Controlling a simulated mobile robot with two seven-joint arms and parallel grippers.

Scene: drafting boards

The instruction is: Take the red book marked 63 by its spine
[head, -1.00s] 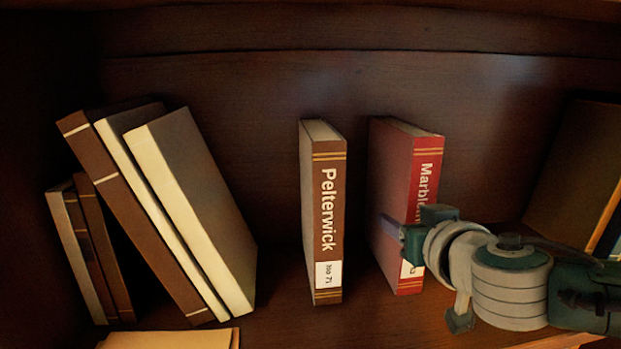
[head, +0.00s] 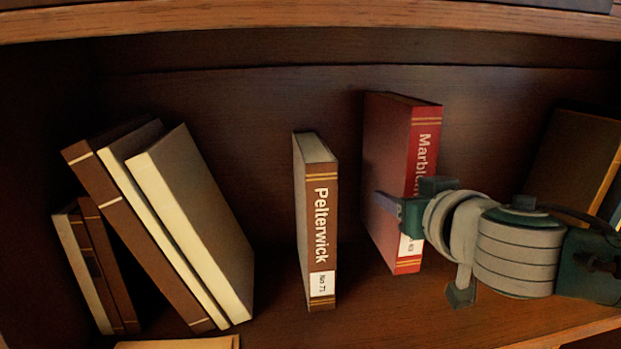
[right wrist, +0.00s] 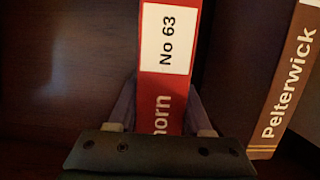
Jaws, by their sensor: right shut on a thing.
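The red book (head: 392,170) has gold bands and a white label on its spine. In the right wrist view the label on the red book (right wrist: 150,85) reads No 63. My right gripper (head: 400,212) is shut on the red book at its spine, with one finger along each cover; in the right wrist view both fingers flank the spine. The book is upright, and its bottom appears raised clear of the shelf floor. My gripper hides part of the spine. My left gripper is not in view.
A brown Pelterwick book (head: 322,240), No 71, stands upright to the left, with a gap between. Several books (head: 195,215) lean at the far left. A dark book (head: 575,160) leans at the right. The shelf board's edge (head: 300,20) runs above.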

